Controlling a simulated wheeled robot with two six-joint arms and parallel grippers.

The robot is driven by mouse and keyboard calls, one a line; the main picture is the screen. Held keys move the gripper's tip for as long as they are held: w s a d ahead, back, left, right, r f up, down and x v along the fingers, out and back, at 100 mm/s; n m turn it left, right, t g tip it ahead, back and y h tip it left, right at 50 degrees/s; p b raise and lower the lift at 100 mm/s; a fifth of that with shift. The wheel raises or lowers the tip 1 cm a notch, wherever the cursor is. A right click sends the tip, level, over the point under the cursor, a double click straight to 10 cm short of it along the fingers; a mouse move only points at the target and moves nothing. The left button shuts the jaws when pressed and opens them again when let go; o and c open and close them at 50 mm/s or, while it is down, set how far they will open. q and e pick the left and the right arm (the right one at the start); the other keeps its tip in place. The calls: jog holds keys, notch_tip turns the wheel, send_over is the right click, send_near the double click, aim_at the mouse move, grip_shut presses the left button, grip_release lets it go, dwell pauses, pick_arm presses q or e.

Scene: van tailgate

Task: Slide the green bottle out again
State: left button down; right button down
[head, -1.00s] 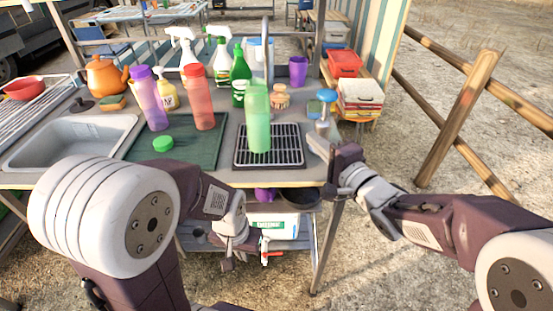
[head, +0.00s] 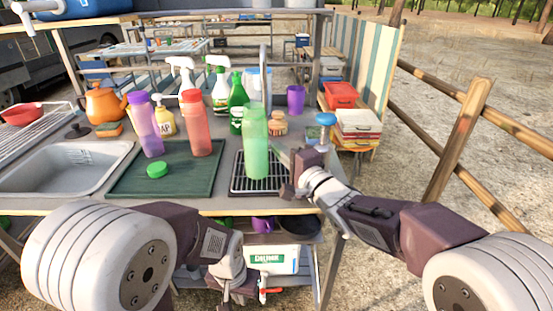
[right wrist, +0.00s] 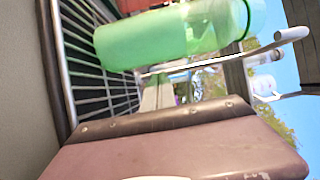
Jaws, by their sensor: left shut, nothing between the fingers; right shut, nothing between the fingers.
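The translucent green bottle (head: 255,150) stands upright on the black drain grate (head: 240,186) near the counter's front. In the right wrist view the bottle (right wrist: 165,40) lies across the top, with the grate bars (right wrist: 90,62) at left. My right gripper (head: 290,186) is shut and empty at the grate's right edge, just right of the bottle's base; I cannot tell whether it touches. My left gripper (head: 238,292) is shut and empty, low in front of the counter, below its edge.
A green mat (head: 168,172) with a purple bottle (head: 150,130), a red bottle (head: 196,125) and a green lid (head: 157,169) lies left of the grate. A faucet (head: 263,75) and spray bottles stand behind. A blue-topped item (head: 326,120) stands behind my right gripper.

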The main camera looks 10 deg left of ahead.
aim_at(259, 160)
pick_arm(q)
jog(key=shift+f, duration=0.35)
pick_arm(e)
jog(key=shift+s+a, duration=0.3)
jog(key=shift+s, duration=0.4)
